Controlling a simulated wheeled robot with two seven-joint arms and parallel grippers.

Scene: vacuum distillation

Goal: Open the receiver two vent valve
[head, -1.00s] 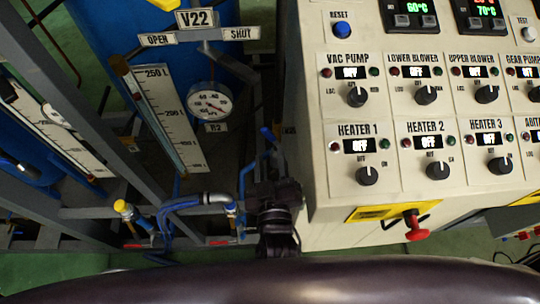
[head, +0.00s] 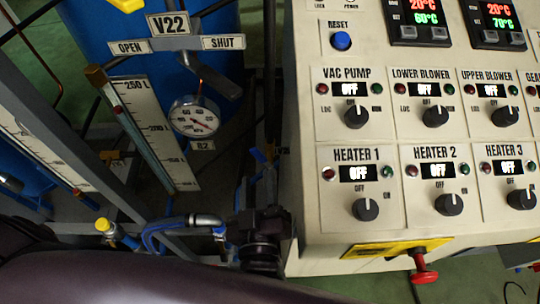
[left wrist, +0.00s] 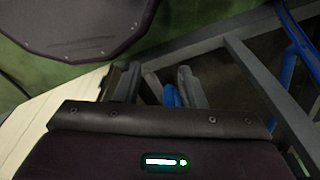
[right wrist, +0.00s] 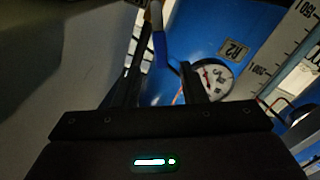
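The V22 sign (head: 168,24) is at the top left of the head view, with an OPEN plate (head: 130,47) and a SHUT plate (head: 223,42) below it. A grey bar slants down beneath the SHUT plate; I cannot tell if it is the valve's handle. My right gripper (head: 262,175) is below and right of these signs. A small blue handle (head: 262,155) is near its tip. In the right wrist view the fingers (right wrist: 158,85) are apart, and a blue handle (right wrist: 159,46) lies beyond them. My left gripper (left wrist: 158,82) is open and empty, pointing at grey framework.
The beige control panel (head: 308,195) fills the right, close to my right gripper, with a red knob (head: 424,272) at its front. The pressure gauge (head: 193,117) and level scale (head: 152,132) stand before the blue tank (head: 105,40). A yellow-capped valve (head: 103,225) is lower left.

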